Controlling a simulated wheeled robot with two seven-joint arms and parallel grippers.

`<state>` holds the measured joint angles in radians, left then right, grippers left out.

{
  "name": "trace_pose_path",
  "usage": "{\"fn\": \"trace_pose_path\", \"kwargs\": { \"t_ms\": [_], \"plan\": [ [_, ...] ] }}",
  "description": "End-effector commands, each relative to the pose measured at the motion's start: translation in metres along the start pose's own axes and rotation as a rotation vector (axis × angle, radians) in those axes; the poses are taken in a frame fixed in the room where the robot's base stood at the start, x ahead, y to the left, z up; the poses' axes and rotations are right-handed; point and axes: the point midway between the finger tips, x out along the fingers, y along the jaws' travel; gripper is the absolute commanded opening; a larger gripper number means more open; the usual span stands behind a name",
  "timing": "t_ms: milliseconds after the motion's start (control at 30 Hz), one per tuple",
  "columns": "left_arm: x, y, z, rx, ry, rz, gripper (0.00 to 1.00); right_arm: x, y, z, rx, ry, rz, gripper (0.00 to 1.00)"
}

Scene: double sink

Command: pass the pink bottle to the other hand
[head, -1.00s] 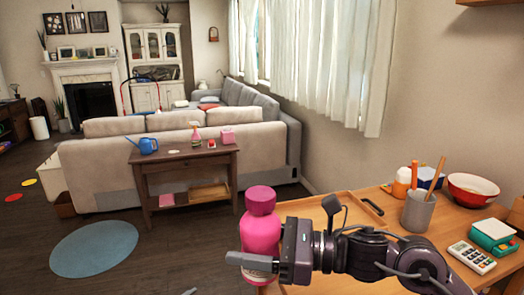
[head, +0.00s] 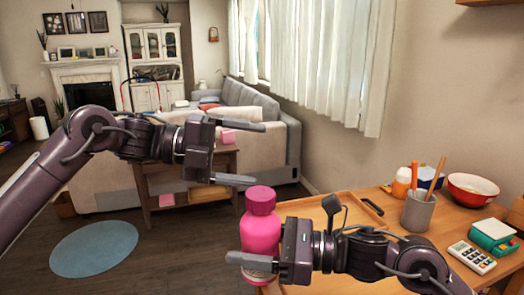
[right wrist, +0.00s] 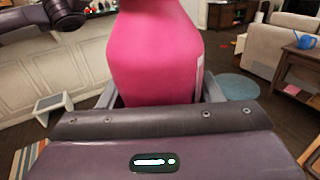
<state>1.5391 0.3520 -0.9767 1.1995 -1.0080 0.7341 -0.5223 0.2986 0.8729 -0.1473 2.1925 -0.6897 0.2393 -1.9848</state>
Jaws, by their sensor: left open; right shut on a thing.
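The pink bottle (head: 261,222) is upright in the head view, with its cap at the top. My right gripper (head: 256,263) is shut on its lower part, near the wooden table's left end. In the right wrist view the bottle (right wrist: 155,50) fills the space between the fingers; its top is cut off by the frame. My left gripper (head: 250,154) is open and empty. It is above and slightly left of the bottle cap, its fingers pointing right, and it does not appear to touch the bottle.
The wooden table (head: 398,258) at right holds a tray (head: 330,204), a grey cup (head: 418,211) with sticks, a red bowl (head: 473,187), a calculator (head: 471,257) and a green scale (head: 493,236). A sofa (head: 100,190) and a small side table (head: 222,188) stand farther back.

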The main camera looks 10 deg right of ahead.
Motion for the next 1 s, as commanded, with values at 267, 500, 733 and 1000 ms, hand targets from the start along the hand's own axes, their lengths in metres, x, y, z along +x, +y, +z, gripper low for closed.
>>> {"fn": "trace_pose_path", "kwargs": {
  "t_ms": [267,500,733,1000],
  "plan": [
    [-0.008,-0.067,-0.095,0.249,0.189,0.281,0.84,0.000,0.000,0.000,0.000,-0.001,0.000,0.35],
    [0.041,-0.053,-0.126,0.259,0.240,0.658,0.84,0.000,0.000,0.000,0.000,-0.001,0.000,0.35],
    [0.045,-0.041,-0.129,0.245,0.114,1.043,0.84,0.000,0.000,0.000,0.000,-0.001,0.000,0.35],
    [0.022,-0.052,-0.116,0.229,-0.127,1.329,0.84,0.000,0.000,0.000,0.000,-0.001,0.000,0.35]
  ]
}}
